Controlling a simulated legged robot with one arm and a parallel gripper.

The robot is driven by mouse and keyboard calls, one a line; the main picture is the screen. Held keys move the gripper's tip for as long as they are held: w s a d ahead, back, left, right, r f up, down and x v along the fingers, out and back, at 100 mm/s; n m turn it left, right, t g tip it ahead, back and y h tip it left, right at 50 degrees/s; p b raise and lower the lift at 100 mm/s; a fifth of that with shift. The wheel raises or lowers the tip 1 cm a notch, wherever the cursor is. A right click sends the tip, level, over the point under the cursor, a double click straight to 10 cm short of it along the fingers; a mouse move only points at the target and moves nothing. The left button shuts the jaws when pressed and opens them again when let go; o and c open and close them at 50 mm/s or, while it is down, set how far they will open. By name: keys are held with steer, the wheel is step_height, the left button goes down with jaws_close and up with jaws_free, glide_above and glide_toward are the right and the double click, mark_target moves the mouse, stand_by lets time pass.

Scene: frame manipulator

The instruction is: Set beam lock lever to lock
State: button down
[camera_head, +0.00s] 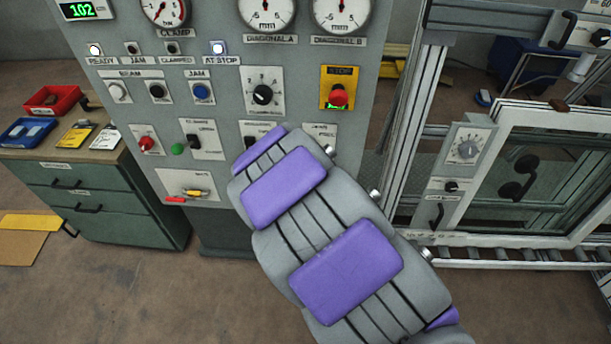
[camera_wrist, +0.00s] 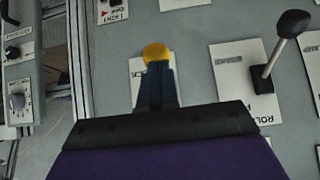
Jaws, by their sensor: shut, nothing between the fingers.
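My gripper (camera_wrist: 158,82) shows in the wrist view as dark blue fingers, shut and empty, in front of a white label plate (camera_wrist: 137,72). A rounded yellow piece (camera_wrist: 157,52) shows at the fingertips; I cannot tell whether it is a fingertip or a knob behind. The fingers hide most of the plate, and its lettering is unreadable. To the right, a lever with a dark ball knob (camera_wrist: 293,22) tilts up and right from another plate (camera_wrist: 232,88). I cannot tell which control is the beam lock lever. In the head view my arm hides the gripper.
The grey control panel (camera_head: 222,110) carries gauges, lamps, switches and a red stop button (camera_head: 338,95). A metal frame with a dial plate (camera_head: 466,149) stands on the right. A green drawer cabinet (camera_head: 110,210) with trays on top stands at left. Floor is open in front.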

steer(key=shift+f, duration=0.3)
steer(key=shift+r, duration=0.8)
steer(key=shift+r+p, duration=0.1)
steer(key=shift+p, duration=0.2)
